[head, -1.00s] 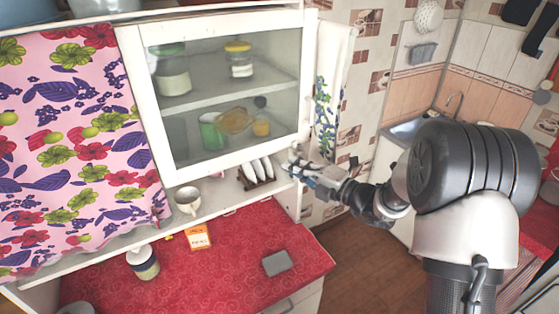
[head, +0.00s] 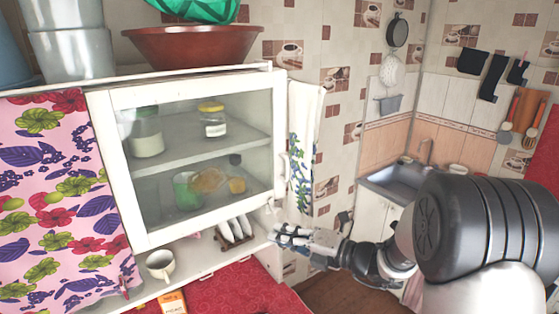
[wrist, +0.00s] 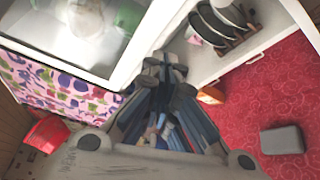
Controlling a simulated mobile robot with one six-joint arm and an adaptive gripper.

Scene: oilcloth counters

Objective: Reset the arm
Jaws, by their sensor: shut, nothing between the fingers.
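My gripper (head: 277,236) is at the right end of the open shelf, just below the lower right corner of the glass-doored cabinet (head: 190,100). Its fingers are together and empty. In the wrist view my gripper (wrist: 163,62) points toward the shelf, with the cabinet door's lower edge on its left and the plate rack (wrist: 228,40) on its right. The cabinet door is shut. I cannot tell whether the fingertips touch the cabinet.
A white cup (head: 160,264) and a rack of plates (head: 235,230) stand on the shelf. Below is a red counter (head: 235,290) with an orange box (head: 172,303). A grey block (wrist: 282,139) lies on it. A floral curtain (head: 60,190) hangs left. A sink (head: 395,182) is back right.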

